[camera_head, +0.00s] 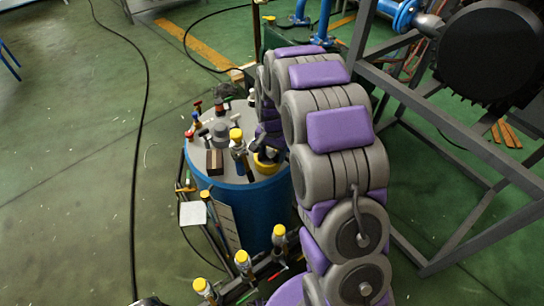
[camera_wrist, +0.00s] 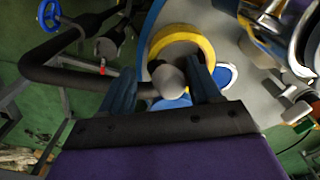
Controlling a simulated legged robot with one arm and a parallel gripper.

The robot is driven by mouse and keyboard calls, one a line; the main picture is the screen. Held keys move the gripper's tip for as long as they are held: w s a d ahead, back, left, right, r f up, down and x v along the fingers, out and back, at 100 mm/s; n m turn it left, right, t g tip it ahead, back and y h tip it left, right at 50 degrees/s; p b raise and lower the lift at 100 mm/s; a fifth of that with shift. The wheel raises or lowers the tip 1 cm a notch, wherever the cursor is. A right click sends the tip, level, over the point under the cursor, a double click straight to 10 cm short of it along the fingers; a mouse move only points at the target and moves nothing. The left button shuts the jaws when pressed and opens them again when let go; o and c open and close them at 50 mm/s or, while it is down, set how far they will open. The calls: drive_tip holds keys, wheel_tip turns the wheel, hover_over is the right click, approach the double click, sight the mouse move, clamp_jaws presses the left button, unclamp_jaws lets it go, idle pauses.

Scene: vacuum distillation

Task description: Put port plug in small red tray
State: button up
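My gripper (camera_wrist: 163,88) is in the wrist view with its two dark fingers spread apart. A grey round-ended piece (camera_wrist: 170,77) shows between the fingers, with a visible gap on its left side. I cannot tell whether it is the port plug. A yellow ring (camera_wrist: 180,33) lies just beyond it; the yellow ring also shows in the head view (camera_head: 266,164), on the grey drum top beside my gripper (camera_head: 263,150). The gripper is small and dark there. I cannot make out a small red tray in either view.
The blue drum (camera_head: 262,207) carries several fittings on its grey top, including a yellow-capped valve (camera_head: 237,140). Yellow-capped posts (camera_head: 242,262) stand in front. A grey metal frame (camera_head: 455,130) is at right. A dark bent pipe (camera_wrist: 65,80) runs left of my gripper. Green floor at left is mostly clear.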

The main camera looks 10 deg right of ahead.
drive_tip(key=d, duration=0.2)
drive_tip(key=shift+d, duration=0.4)
drive_tip(key=c, duration=0.6)
drive_tip(key=shift+c, duration=0.6)
drive_tip(key=shift+a, duration=0.35)
drive_tip(key=shift+c, duration=0.9)
drive_tip(key=shift+a, duration=0.8)
drive_tip(key=shift+c, duration=0.9)
drive_tip(key=shift+d, duration=0.1)
